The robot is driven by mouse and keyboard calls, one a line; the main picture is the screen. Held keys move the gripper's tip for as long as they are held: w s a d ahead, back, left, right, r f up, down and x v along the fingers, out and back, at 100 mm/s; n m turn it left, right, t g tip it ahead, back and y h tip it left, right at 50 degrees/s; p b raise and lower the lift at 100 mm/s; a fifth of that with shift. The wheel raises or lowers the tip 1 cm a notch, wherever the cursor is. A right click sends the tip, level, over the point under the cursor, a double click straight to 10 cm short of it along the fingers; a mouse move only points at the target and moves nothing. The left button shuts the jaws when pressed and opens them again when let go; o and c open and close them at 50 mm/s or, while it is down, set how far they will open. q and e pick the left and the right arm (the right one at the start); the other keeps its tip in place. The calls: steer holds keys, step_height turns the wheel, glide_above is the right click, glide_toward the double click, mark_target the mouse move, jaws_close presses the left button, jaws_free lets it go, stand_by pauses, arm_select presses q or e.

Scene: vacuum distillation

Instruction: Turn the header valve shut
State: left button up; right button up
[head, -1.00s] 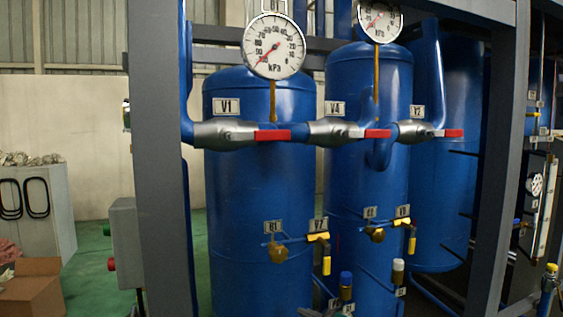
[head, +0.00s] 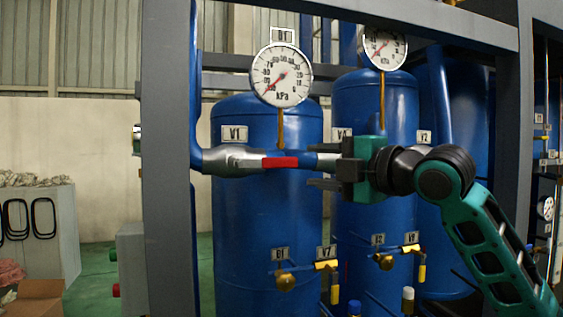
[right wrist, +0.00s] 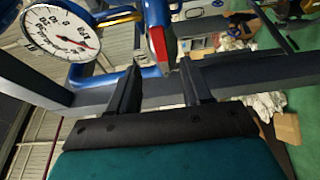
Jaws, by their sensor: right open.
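The header pipe carries a grey valve body (head: 232,160) under the V1 label (head: 235,134). Its red lever (head: 280,162) lies along the pipe, pointing right. My right gripper (head: 322,166) is open and empty just right of the lever's end, its fingers pointing left, one above the other. In the right wrist view the red lever (right wrist: 158,42) shows beyond and between the open fingertips (right wrist: 160,70), apparently not touching them. My gripper and arm hide the V4 and V2 levers. My left gripper is not in view.
A round kPa gauge (head: 281,75) stands above the pipe, and shows large in the right wrist view (right wrist: 60,35). A grey frame post (head: 168,170) stands left of the valve. Blue tanks (head: 262,220) stand behind the pipe, with small yellow-handled valves (head: 327,265) below.

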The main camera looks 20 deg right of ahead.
mark_target(283, 163)
steer(key=p+x, duration=0.1)
steer(key=x, duration=0.9)
steer(key=shift+w+a+p, duration=0.15)
steer(key=shift+w+p, duration=0.05)
steer(key=shift+p, duration=0.15)
jaws_close()
